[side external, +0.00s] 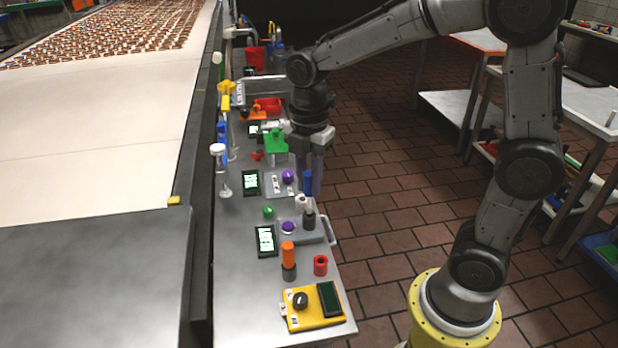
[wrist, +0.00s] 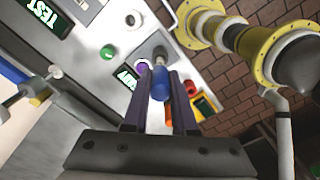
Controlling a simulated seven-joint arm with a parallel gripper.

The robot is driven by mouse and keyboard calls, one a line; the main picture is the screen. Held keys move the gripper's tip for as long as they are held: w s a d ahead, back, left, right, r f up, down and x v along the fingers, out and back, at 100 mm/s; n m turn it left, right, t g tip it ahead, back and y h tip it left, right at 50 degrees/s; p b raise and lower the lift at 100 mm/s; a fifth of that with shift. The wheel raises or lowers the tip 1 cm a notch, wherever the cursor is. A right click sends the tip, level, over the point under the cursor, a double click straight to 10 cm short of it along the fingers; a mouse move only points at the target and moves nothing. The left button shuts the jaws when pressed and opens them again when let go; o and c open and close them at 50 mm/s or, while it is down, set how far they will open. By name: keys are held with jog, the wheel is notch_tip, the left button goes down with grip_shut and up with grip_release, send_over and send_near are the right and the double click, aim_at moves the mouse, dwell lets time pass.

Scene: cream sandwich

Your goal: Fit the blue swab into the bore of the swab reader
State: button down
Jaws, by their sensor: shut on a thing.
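My gripper (wrist: 166,84) is shut on the blue swab (wrist: 160,88), which lies between its two long dark fingers in the wrist view. The blue swab also shows upright beside the fingers in the side view (side external: 308,181). A grey unit (side external: 312,238) with a purple button (side external: 288,227) and a dark upright cylinder (side external: 308,220) stands just below the swab; it looks like the swab reader. In the wrist view the grey cylinder (wrist: 159,54) lies just beyond the swab's far end. The bore is hidden, and I cannot tell whether the swab touches it.
An orange piece (side external: 288,252) in a dark holder and a red cup (side external: 320,265) stand nearer the camera. A yellow box (side external: 314,309) with a knob lies at the bench end. A lit display (side external: 265,241) and a green button (side external: 268,211) are left of the grey unit.

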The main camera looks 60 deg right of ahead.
aim_at(309, 194)
jog(key=shift+f, duration=1.75)
jog(key=c, duration=0.6)
grip_release()
jog(key=shift+c, duration=0.2)
jog(key=shift+r, duration=0.1)
notch_tip(309, 194, up, 14)
jog(key=shift+f, duration=0.1)
jog(key=s+r+t, duration=0.1)
jog(key=s+r, duration=0.2)
jog(key=s, duration=0.2)
jog(key=s+f+m+t, duration=0.2)
jog(key=s+f+m, duration=0.2)
jog(key=m, duration=0.5)
jog(key=s+d+f+m+t, duration=0.1)
jog(key=s+f+m, duration=0.3)
jog(key=m, duration=0.5)
jog(key=s+t, duration=0.1)
jog(key=s, duration=0.1)
jog(key=shift+s+f+t, duration=0.25)
jog(key=shift+s+t, duration=0.05)
jog(key=shift+s, duration=0.1)
